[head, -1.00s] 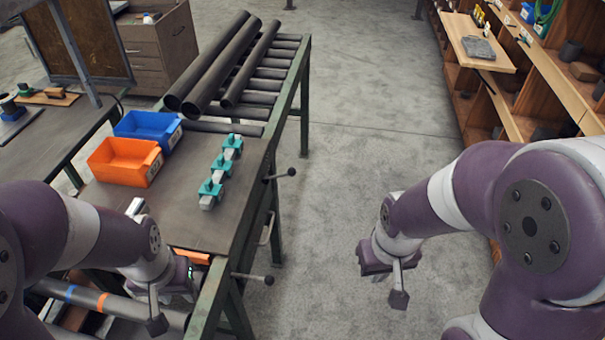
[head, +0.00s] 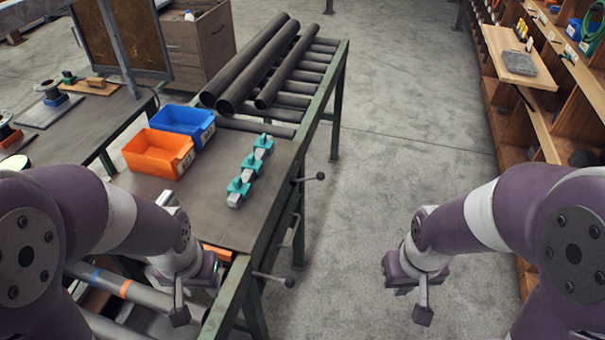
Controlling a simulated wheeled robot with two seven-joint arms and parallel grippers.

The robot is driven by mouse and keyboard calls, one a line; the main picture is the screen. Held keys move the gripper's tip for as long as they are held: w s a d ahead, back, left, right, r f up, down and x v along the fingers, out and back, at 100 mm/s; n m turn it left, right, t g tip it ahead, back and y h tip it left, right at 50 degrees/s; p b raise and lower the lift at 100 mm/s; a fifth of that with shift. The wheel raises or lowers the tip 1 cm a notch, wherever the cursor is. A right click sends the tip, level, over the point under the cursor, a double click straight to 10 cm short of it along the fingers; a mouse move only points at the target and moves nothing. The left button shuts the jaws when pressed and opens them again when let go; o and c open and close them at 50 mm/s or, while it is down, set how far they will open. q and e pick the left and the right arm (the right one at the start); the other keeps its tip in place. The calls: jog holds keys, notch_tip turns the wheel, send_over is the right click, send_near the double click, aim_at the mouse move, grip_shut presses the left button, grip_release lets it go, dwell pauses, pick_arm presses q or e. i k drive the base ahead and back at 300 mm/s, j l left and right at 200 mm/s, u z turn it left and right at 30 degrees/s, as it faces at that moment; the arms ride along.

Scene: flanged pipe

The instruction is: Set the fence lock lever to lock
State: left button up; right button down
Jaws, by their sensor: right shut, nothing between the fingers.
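Two dark levers with round black knobs stick out from the right side of the green-framed bench (head: 225,210). The upper lever (head: 308,178) is beside the teal-clamped bar, and the lower lever (head: 275,278) is nearer me. I cannot tell which is the fence lock lever, or its setting. My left gripper (head: 180,312) is at the bench's near end, left of the lower lever and apart from it; its jaw opening cannot be made out. My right gripper (head: 422,314) is shut and empty over the floor, well right of both levers.
An orange bin (head: 150,160) and a blue bin (head: 185,122) stand on the bench. A grey bar with teal clamps (head: 240,185) lies near its right edge. Dark pipes (head: 255,70) rest on rollers behind. Wooden shelves (head: 510,110) stand at right. The floor between is clear.

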aim_at(320, 176)
jog(key=i+l+u, duration=0.15)
jog(key=u, duration=0.35)
jog(key=i+l+u, duration=0.1)
jog(key=l+u, duration=0.15)
jog(key=u, duration=0.2)
jog(key=i+l+u, duration=0.1)
jog(key=l+u, duration=0.15)
jog(key=u, duration=0.25)
jog(key=l+u, duration=0.35)
jog(key=l, duration=1.45)
jog(key=i, duration=0.05)
